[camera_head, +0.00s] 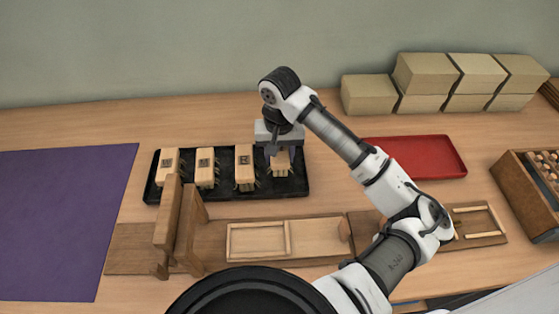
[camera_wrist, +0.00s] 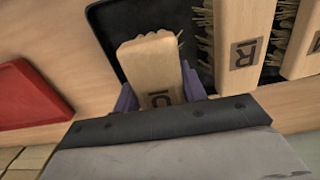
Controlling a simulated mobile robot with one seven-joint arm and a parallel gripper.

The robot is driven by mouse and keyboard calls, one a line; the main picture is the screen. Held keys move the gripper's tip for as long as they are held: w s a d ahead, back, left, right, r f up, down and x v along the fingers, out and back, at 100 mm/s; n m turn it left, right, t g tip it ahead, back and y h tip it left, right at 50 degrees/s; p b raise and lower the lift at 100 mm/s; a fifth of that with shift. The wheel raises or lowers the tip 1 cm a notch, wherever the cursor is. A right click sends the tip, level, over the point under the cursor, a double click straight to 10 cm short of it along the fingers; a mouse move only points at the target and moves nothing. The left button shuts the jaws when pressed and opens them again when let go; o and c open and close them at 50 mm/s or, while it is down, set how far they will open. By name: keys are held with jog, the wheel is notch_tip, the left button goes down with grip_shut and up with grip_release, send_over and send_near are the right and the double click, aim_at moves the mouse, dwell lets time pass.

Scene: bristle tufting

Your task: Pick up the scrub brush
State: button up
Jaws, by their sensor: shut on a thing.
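Several wooden brushes with pale bristles lie in a row on a black tray (camera_head: 228,194). My gripper (camera_head: 278,150) is over the right end of the tray. It is shut on the rightmost brush (camera_head: 281,168), whose lower end sticks out below the jaws. In the wrist view, my gripper (camera_wrist: 160,98) has its bluish fingers on both sides of that brush (camera_wrist: 150,62), and a dark mark on its wood is partly hidden by the gripper body. I cannot tell whether the brush is clear of the tray. A neighbouring brush (camera_wrist: 243,45) with a dark letter label lies apart from it.
A wooden fixture (camera_head: 180,225) with upright boards and a framed board (camera_head: 258,240) stand in front of the tray. A red tray (camera_head: 425,154) is to the right, with stacked tan blocks (camera_head: 368,94) behind. A wooden crate (camera_head: 525,190) is far right, a purple mat (camera_head: 60,220) left.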

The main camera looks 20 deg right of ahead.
notch_tip(320, 180, up, 16)
jog(key=shift+r, duration=0.25)
jog(key=o, duration=0.5)
jog(key=c, duration=0.4)
